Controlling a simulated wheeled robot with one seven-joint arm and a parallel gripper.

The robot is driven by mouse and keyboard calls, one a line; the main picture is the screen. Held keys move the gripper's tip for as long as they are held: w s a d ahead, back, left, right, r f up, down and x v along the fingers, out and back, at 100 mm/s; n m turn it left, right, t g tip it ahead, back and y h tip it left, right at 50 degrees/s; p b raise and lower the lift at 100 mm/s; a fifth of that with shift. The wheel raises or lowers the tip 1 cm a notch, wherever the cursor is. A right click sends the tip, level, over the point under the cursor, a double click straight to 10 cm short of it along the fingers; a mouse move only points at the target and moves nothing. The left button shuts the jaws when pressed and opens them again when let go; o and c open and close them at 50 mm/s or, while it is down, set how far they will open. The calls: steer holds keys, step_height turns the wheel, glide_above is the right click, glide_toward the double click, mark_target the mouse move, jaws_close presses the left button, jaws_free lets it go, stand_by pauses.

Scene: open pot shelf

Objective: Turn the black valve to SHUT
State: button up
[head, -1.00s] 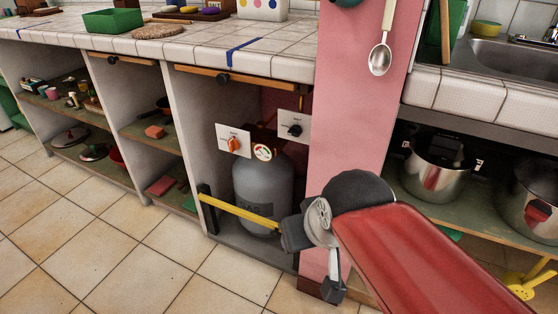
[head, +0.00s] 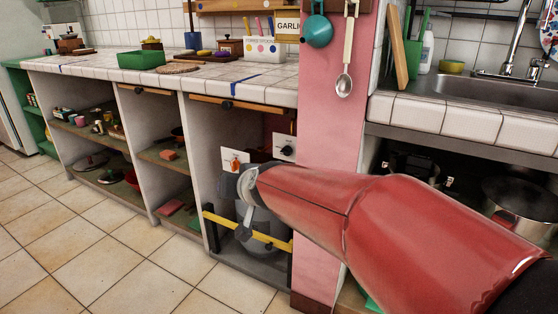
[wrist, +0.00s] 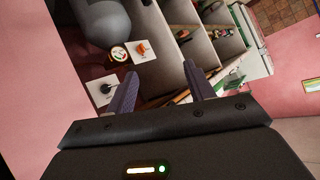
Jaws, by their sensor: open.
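The black valve (head: 286,151) is a dark knob on a white plate, inside the open bay under the counter, beside the pink pillar. It also shows in the wrist view (wrist: 105,88), just left of the left finger and apart from it as far as I can tell. My gripper (wrist: 160,70) is open, with nothing between its fingers. The plate's small lettering is too small to read.
An orange valve (head: 235,163) on another white plate sits left of the black one. A grey gas bottle (head: 262,218) stands below, partly hidden, behind a yellow bar (head: 225,221). The pink pillar (head: 330,120) borders the bay on the right. Tiled floor in front is clear.

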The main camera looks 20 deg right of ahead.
steer(key=w+d+f+m+t+h, duration=0.25)
steer(key=w+d+m+h, duration=0.35)
steer(key=w, duration=0.6)
steer(key=m+g+h+b, duration=0.2)
steer(key=g+h, duration=0.1)
steer(key=h, duration=0.6)
glide_toward(287, 152)
steer(key=w+f, duration=0.1)
steer(key=x, duration=0.7)
steer(key=shift+w+d, duration=0.25)
steer(key=shift+d, duration=0.1)
steer(key=c, duration=1)
